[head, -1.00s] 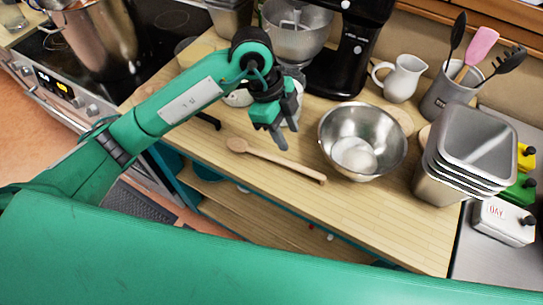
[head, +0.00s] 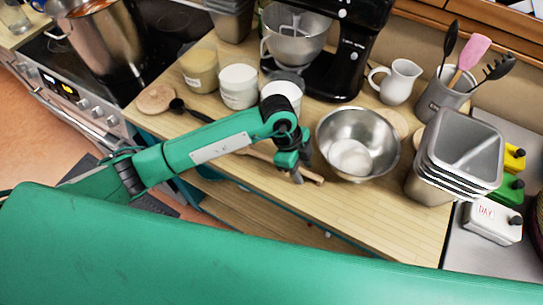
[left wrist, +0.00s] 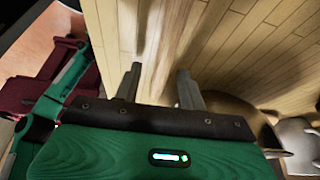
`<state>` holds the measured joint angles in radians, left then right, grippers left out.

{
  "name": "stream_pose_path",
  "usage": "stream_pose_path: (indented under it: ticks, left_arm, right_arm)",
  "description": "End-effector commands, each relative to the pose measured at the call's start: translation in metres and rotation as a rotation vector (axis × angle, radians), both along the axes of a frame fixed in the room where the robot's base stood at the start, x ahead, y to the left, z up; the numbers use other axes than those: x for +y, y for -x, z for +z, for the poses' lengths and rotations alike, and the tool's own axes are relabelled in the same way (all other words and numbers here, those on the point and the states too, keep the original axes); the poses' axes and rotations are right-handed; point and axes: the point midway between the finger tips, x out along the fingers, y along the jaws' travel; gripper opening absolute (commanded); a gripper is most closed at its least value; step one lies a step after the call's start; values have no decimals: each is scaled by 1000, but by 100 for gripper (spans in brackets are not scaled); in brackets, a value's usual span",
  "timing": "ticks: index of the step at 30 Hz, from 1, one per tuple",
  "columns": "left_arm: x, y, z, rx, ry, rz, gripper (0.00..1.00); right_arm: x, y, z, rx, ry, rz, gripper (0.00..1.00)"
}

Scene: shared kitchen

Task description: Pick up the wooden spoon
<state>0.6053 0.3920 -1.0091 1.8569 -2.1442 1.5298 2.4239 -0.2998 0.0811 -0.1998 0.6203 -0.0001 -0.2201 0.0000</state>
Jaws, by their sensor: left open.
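The wooden spoon lies on the wooden counter near its front edge. In the head view its handle end (head: 315,178) shows to the right of my left gripper, and the arm covers the bowl of the spoon and much of the handle. My left gripper (head: 297,177) is open and points down over the handle, close to it. In the left wrist view the two fingers of the left gripper (left wrist: 158,90) stand apart above the wood; I cannot clearly make out the spoon between them. My right gripper is not in view.
A steel bowl (head: 375,132) with something white inside stands just right of the gripper. Behind are white jars (head: 239,88), a black stand mixer (head: 346,58) and a white jug (head: 397,82). Stacked metal containers (head: 456,160) stand right. The front of the counter (head: 390,215) is clear.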

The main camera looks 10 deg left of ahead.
Motion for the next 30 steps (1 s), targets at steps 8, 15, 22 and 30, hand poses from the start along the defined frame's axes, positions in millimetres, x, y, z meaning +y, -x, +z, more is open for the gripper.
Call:
stream_pose_path:
  ticks: [8, 15, 22, 30]
  left_arm:
    - [0, 0, -1, 0, 0, -1, 27]
    - [0, 0, -1, 0, 0, 0, 0]
    - [0, 0, -1, 0, 0, -1, 0]
    - [1, 3, 3, -3, 1, -2, 0]
  right_arm:
    - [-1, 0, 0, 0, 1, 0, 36]
    - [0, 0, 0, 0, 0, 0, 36]
    - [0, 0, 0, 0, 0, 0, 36]
    - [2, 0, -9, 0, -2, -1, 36]
